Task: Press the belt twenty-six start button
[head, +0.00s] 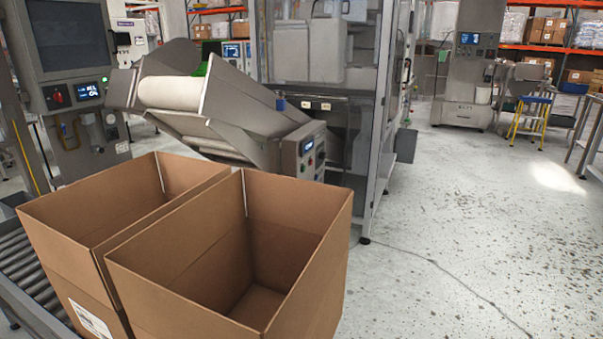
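A grey control box (303,153) is mounted at the lower end of an inclined conveyor (215,105), near the middle of the head view. It has a small lit display (308,146) and a few small coloured buttons below it. The buttons are too small to tell apart clearly, and I cannot read any belt number. The lower part of the box is partly hidden behind the front carton. Neither of my grippers is in view.
Two open, empty-looking cartons (225,255) stand on a roller conveyor (28,275) in front of the box. A machine with a screen (68,35) is at left. A glazed machine frame (370,130) stands behind the box. The floor (460,220) at right is clear.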

